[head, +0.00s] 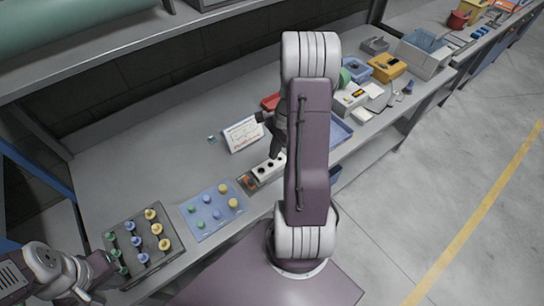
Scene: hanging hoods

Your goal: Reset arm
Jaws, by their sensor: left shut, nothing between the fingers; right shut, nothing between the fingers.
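My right arm rises through the middle of the view and bends down to the bench. My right gripper (277,152) is shut and empty, just above a pale block with dark round spots (265,170); whether it touches the block I cannot tell. My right arm hides part of the bench behind it. My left gripper (106,264) comes in at the lower left, shut and empty. It is by the left edge of a dark tray (126,225) holding green, blue and yellow knobs. Its fingertips are small and partly hard to make out.
A blue mat (188,222) with several coloured pegs lies right of the tray. A white card (243,134) stands behind, near a small teal piece (211,139). The bench's left back is clear.

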